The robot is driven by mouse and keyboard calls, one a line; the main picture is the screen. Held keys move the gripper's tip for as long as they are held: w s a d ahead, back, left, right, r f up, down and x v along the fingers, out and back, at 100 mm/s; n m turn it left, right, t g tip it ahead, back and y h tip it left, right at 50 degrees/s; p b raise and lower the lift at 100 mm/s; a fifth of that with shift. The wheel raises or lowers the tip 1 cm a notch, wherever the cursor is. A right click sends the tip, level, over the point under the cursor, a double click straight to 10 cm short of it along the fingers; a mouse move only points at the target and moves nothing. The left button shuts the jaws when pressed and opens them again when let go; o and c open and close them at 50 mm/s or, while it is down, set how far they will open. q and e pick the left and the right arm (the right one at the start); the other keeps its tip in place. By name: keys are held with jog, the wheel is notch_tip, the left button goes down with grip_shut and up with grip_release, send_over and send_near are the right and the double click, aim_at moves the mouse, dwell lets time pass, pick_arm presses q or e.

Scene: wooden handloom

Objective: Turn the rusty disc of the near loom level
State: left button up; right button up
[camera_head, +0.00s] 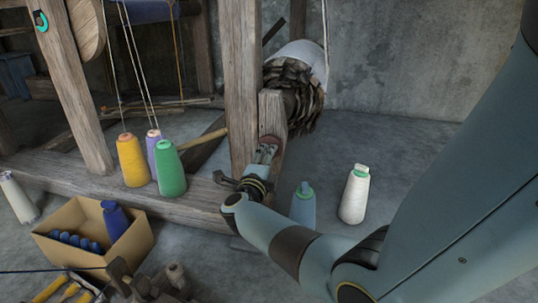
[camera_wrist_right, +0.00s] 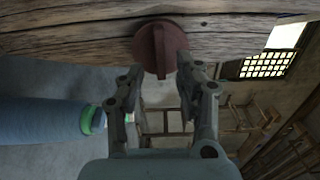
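The rusty disc (camera_wrist_right: 149,48) is a dark reddish round plate with a raised bar across it, mounted on a weathered wooden beam of the loom. In the right wrist view the bar looks nearly upright in the picture. In the head view only a sliver of the disc (camera_head: 271,139) shows on the short post, behind my gripper. My right gripper (camera_wrist_right: 161,66) is open, its fingertips just at the disc's lower edge, one on each side of the bar with gaps visible. It also shows in the head view (camera_head: 265,154), at the post. My left gripper is not in view.
Yellow (camera_head: 131,162), purple and green (camera_head: 170,170) yarn cones stand on the loom's lower beam. A white cone (camera_head: 354,195) and a bluish cone (camera_head: 303,207) stand on the floor near my right forearm. A cardboard box (camera_head: 128,250) sits at lower left.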

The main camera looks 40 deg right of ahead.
jog(key=v, duration=0.9)
jog(key=shift+s+a, duration=0.2)
